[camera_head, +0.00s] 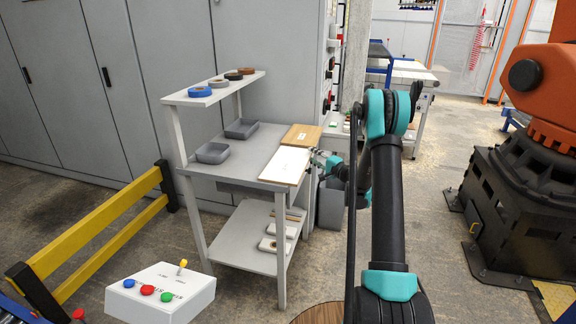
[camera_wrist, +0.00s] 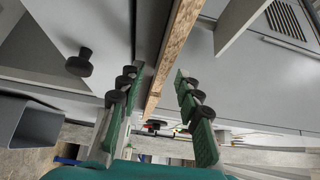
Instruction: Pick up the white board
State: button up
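The white board (camera_head: 285,166) lies flat at the right front of the grey table's top, with a small mark on its face. My gripper (camera_head: 319,157) is at the table's right side, close to the board's right edge. In the wrist view my gripper (camera_wrist: 156,74) is open, with its two green fingers well apart. A thin brown board edge (camera_wrist: 172,58) runs between the fingers, with a gap to the right finger. I cannot tell which board this edge belongs to, or whether the left finger touches it.
A wooden board (camera_head: 301,135) lies just behind the white one. Grey bins (camera_head: 212,153) stand on the table's left part, and a shelf (camera_head: 218,90) with several tape rolls rises above. A yellow barrier (camera_head: 95,245) and control box (camera_head: 160,292) stand at left front; an orange machine (camera_head: 535,85) is right.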

jog(key=shift+x, duration=0.85)
grip_shut()
jog(key=shift+r, duration=0.15)
notch_tip(320, 180, up, 26)
dwell(0.7)
jog(key=shift+f, duration=0.25)
